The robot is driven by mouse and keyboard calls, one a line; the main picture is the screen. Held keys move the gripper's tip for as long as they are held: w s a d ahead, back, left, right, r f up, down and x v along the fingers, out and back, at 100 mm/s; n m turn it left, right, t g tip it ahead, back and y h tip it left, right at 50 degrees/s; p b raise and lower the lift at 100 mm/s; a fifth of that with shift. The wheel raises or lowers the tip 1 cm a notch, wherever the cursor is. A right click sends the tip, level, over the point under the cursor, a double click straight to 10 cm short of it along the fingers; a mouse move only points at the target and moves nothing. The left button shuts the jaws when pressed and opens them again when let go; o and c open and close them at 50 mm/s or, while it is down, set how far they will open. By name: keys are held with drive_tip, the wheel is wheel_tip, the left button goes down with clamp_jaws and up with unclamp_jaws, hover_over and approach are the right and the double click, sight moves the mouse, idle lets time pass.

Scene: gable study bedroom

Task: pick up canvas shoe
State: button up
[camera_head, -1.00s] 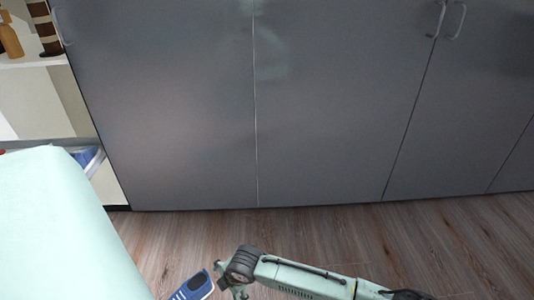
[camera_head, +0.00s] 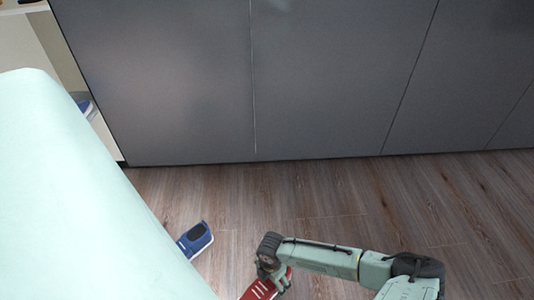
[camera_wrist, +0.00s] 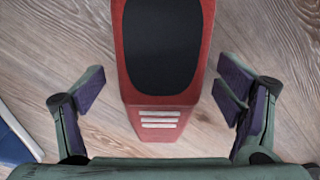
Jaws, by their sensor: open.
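A red canvas shoe (camera_head: 259,291) lies on the wood floor at the bottom of the head view, partly cut off by the frame edge. In the wrist view the red shoe (camera_wrist: 161,118) points away from me, with a dark opening and pale stripes across its near end. A blue canvas shoe (camera_head: 195,241) lies a little to the left and farther off. Its edge shows at the left of the wrist view (camera_wrist: 14,139). My gripper (camera_wrist: 160,88) is open, with one finger on each side of the red shoe and visible gaps between.
A mint-green covered surface (camera_head: 80,200) fills the left side, beside the blue shoe. Grey cabinets (camera_head: 330,80) line the back. A white shelf unit (camera_head: 30,50) stands at the far left. The floor (camera_head: 400,200) to the right is clear.

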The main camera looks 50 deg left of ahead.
wheel_tip(320, 180, down, 3)
drive_tip(key=shift+f+b, duration=0.2)
drive_tip(key=shift+b, duration=0.15)
drive_tip(key=c, duration=1.5)
